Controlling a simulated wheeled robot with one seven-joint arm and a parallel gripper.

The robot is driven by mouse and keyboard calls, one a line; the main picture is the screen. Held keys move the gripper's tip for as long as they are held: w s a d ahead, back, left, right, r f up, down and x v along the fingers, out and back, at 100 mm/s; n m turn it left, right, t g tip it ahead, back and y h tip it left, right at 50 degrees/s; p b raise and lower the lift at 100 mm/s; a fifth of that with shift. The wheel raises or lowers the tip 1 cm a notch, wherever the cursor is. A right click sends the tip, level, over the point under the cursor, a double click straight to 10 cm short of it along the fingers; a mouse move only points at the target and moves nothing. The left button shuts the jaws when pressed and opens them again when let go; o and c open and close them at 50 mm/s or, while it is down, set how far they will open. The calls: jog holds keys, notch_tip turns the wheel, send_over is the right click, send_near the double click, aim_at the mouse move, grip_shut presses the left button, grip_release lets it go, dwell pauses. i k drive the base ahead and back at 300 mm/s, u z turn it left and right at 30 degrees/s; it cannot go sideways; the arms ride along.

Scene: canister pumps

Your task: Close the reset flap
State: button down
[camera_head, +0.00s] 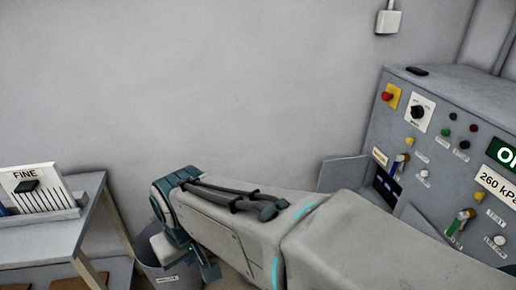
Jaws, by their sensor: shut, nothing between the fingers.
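The grey control console (437,100) stands at the right. A plain grey plate (342,174), which looks like the reset flap, stands out to the left from the console's front, swung open. Beside it is a dark recess (386,183) in the front. Its lower part is hidden by my arm. The small label above the recess is too small to read.
The console carries a red button (387,96), a black knob (418,111) and small levers. A grey table (50,238) with a holder marked FINE (38,186) stands at the left. A grey bin (157,271) is behind my arm. Bare wall lies behind.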

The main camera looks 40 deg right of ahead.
aim_at(348, 173)
jog(key=z, duration=0.55)
jog(key=i, duration=1)
jog(key=z, duration=1.25)
jog(key=i, duration=0.3)
jog(key=z, duration=0.3)
